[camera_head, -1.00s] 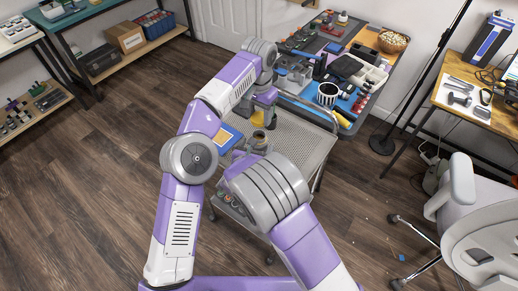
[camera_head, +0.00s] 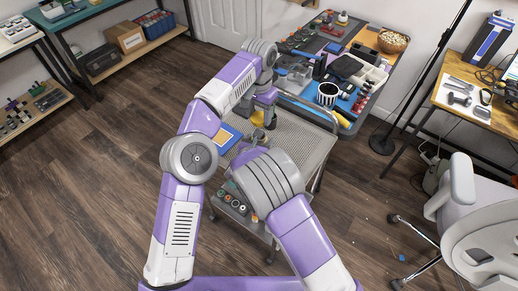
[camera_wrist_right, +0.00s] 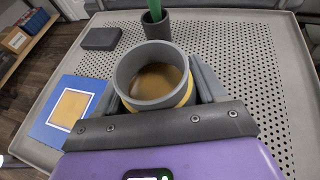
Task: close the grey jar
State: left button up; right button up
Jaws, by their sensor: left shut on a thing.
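The grey jar (camera_wrist_right: 122,79) stands in the middle of the right wrist view, its round mouth uncovered and something brown inside. A yellow part shows at its lower side. My right gripper (camera_wrist_right: 155,98) has its fingers on either side of the jar; whether they press on it I cannot tell. In the head view my right arm hides most of this gripper. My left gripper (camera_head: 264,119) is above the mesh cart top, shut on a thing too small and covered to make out. A yellow patch (camera_head: 257,118) shows beside its fingers.
The cart top (camera_wrist_right: 250,75) is perforated with a raised rim. A blue pad (camera_wrist_right: 50,122) lies left of the jar. A dark flat block (camera_wrist_right: 100,38) and a small dark cup (camera_wrist_right: 157,27) with a green item lie behind. A crowded bench (camera_head: 345,128) adjoins the cart.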

aim_at(259, 126)
jog(key=c, duration=0.7)
pick_arm(q)
jog(key=shift+s+f, duration=0.1)
jog(key=shift+f, duration=2.4)
pick_arm(e)
jog(key=shift+c, duration=0.2)
pick_arm(q)
jog(key=shift+f, duration=0.9)
jog(key=shift+f, duration=0.55)
jog(key=o, duration=0.6)
pick_arm(e)
grip_shut()
pick_arm(q)
jog(key=o, duration=0.4)
